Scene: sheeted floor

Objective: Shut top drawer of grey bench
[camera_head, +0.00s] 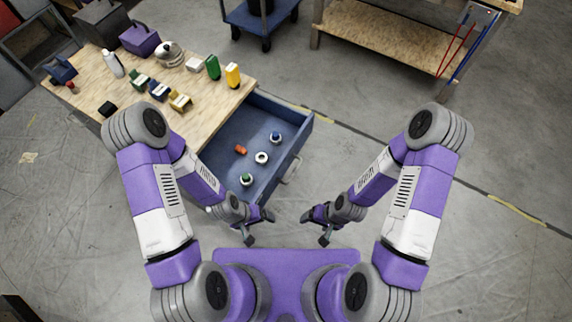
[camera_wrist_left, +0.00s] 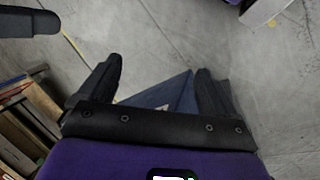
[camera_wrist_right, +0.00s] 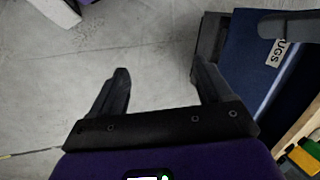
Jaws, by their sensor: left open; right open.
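The top drawer (camera_head: 231,160) of the grey bench (camera_head: 175,118) is pulled out from the bench's right side. It is blue inside and holds several small items. A pale handle (camera_head: 291,169) is on its front. My left gripper (camera_head: 259,227) is open and empty, close to the drawer's near corner. In the left wrist view a blue panel (camera_wrist_left: 168,92) shows beyond its open fingers. My right gripper (camera_head: 315,228) is open and empty over the floor, right of and nearer than the drawer front.
A blue cart (camera_head: 259,17) and another wooden table (camera_head: 400,35) stand at the back. The floor right of the drawer is clear.

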